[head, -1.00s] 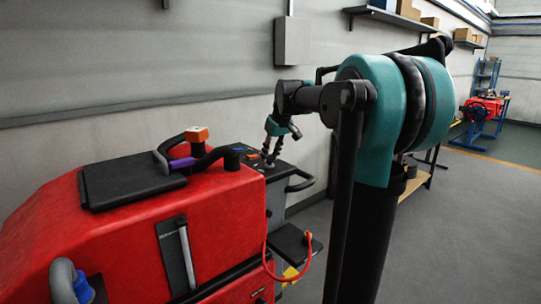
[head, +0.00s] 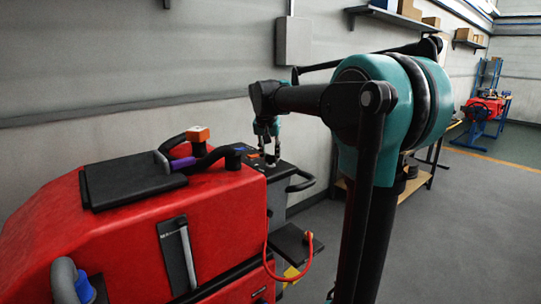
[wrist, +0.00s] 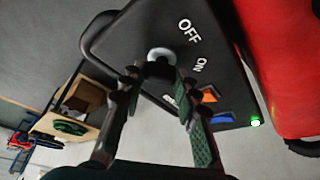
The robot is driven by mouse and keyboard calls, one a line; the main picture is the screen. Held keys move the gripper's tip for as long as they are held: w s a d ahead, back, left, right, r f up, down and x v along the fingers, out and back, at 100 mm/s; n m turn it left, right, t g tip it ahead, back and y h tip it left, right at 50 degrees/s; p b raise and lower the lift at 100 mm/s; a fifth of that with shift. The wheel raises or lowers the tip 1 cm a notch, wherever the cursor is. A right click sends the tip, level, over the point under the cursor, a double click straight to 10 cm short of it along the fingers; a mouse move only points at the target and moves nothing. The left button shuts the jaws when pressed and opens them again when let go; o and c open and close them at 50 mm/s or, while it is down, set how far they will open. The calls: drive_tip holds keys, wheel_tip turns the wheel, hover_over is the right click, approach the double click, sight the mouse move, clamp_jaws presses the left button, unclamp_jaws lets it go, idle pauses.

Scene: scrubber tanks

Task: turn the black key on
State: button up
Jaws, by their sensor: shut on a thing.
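The dark control panel (wrist: 215,65) carries white "OFF" and "ON" lettering beside a round grey key switch (wrist: 160,53). The black key (wrist: 159,70) is at that switch, between my fingertips and mostly hidden by them. My gripper (wrist: 158,77) is shut on it, its two fingers either side. The key's exact angle is hard to tell. In the head view my gripper (head: 268,152) points down at the panel (head: 286,172), behind the red machine; the key is too small to make out there.
An orange switch (wrist: 209,94), a blue switch (wrist: 222,118) and a lit green light (wrist: 255,123) sit near the key. A black handle (head: 301,181) rims the panel. The red machine body (head: 150,235) fills the left; the floor at right is open.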

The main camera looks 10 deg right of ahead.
drive_tip(key=shift+m+h, duration=0.3)
drive_tip(key=shift+m, duration=0.4)
drive_tip(key=o, duration=1.2)
drive_tip(key=shift+c, duration=0.2)
drive_tip(key=v, duration=1.2)
drive_tip(key=shift+w+a, duration=0.1)
drive_tip(key=shift+a, duration=0.05)
